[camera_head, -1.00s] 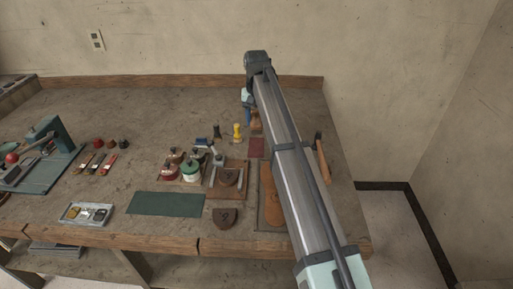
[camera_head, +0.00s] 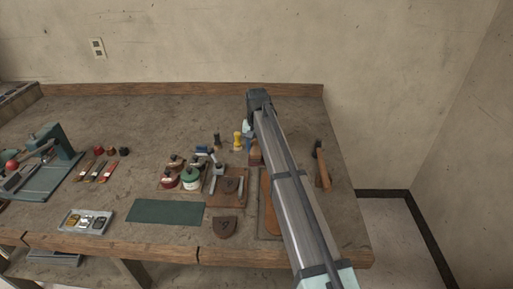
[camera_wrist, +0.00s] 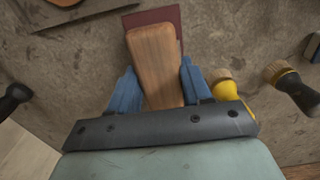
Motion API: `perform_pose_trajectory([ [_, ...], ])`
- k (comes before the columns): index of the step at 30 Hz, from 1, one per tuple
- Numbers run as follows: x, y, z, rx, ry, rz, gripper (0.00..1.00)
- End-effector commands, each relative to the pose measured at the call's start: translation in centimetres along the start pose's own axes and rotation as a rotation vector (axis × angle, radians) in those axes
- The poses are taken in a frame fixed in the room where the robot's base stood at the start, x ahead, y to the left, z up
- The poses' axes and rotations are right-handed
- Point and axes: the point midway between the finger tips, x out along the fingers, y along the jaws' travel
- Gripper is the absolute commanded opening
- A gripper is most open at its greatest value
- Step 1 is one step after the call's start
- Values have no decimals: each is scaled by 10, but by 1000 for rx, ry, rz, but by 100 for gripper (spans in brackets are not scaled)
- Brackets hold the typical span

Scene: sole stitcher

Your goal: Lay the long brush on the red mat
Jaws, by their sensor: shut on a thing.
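My gripper (camera_wrist: 156,84) is shut on the long brush (camera_wrist: 155,58), with a blue finger on each side of it. The brush shows a smooth, rounded wooden top. The red mat (camera_wrist: 168,14) is a small dark red rectangle, and the brush covers most of it in the wrist view. Its far edge and a strip along one side show. I cannot tell whether the brush touches the mat. In the head view my arm hides most of the gripper, and the brush shows as a brown shape left of the arm.
A yellow-handled brush (camera_wrist: 230,95) and a black-handled brush (camera_wrist: 293,90) stand to the right of the gripper in the wrist view. In the head view a hammer (camera_head: 321,165) lies right of my arm. Jars (camera_head: 191,179) and a green mat (camera_head: 167,212) are to the left.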

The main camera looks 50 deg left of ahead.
Motion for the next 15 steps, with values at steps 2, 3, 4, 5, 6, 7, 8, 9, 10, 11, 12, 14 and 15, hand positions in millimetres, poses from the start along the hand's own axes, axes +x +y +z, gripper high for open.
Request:
perform_pose_trajectory([
  [2, 4, 0, 0, 0, 0, 0, 17],
  [3, 4, 0, 0, 0, 0, 0, 17],
  [4, 3, 0, 0, 0, 0, 0, 17],
  [5, 3, 0, 0, 0, 0, 0, 17],
  [6, 3, 0, 0, 0, 0, 0, 17],
  [7, 3, 0, 0, 0, 0, 0, 17],
  [8, 3, 0, 0, 0, 0, 0, 17],
  [9, 3, 0, 0, 0, 0, 0, 17],
  [10, 4, 0, 0, 0, 0, 0, 17],
  [11, 5, 0, 0, 0, 0, 0, 17],
  [12, 6, 0, 0, 0, 0, 0, 17],
  [14, 6, 0, 0, 0, 0, 0, 53],
  [15, 6, 0, 0, 0, 0, 0, 56],
])
